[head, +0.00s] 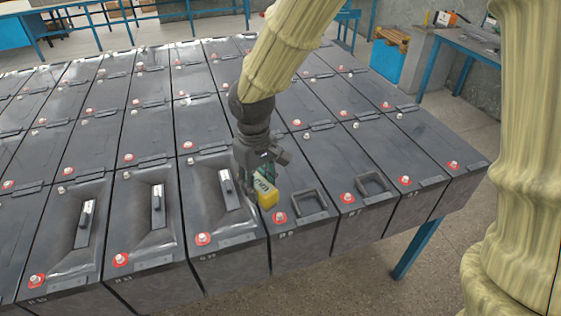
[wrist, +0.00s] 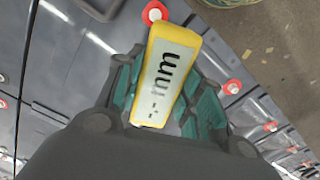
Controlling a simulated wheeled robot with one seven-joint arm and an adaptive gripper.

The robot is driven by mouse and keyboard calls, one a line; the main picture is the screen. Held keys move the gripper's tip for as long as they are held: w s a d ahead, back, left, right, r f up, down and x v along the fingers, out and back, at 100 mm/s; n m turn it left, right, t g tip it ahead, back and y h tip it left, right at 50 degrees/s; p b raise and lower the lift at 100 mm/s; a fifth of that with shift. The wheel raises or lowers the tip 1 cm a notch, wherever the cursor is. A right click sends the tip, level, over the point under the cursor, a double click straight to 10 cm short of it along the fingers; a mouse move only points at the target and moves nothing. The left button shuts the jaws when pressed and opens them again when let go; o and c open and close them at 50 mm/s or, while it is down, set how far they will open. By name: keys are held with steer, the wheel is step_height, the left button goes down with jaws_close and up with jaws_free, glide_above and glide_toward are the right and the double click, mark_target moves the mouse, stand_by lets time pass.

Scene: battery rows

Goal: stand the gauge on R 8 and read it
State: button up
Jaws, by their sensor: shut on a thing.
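My gripper (head: 261,178) is shut on the yellow gauge (head: 268,198), above the front row of batteries. In the wrist view the gripper's green-padded fingers (wrist: 165,92) sit on both sides of the gauge (wrist: 152,112).
Several grey batteries stand in tight rows. Those left of R 8 have raised handles, such as this one (head: 225,181). Another loop handle (head: 373,184) stands to the right. A blue table leg (head: 416,249) and open floor (head: 455,240) lie beyond the right end.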

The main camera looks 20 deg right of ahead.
steer(key=w+d+p, duration=0.1)
steer(key=w+d, duration=0.1)
steer(key=w, duration=0.1)
steer(key=w+d+f+p, duration=0.1)
steer(key=w+d, duration=0.2)
steer(key=w, duration=0.1)
steer(key=w+d+p, duration=0.2)
steer(key=w+d, duration=0.1)
steer(key=shift+w+d+f, duration=0.15)
steer(key=shift+d+f, duration=0.1)
steer(key=shift+w+d+f+p, duration=0.2)
steer(key=shift+f+p, duration=0.3)
steer(key=shift+f, duration=0.25)
steer(key=shift+w+d+f+p, duration=0.1)
steer(key=shift+d+f+p, duration=0.05)
steer(key=shift+f+p, duration=0.45)
steer(key=shift+s+f, duration=0.1)
steer(key=shift+f, duration=0.35)
steer(key=shift+f, duration=0.15)
steer(key=o, duration=1.3)
step_height(320, 180, up, 12)
steer(key=b, duration=0.3)
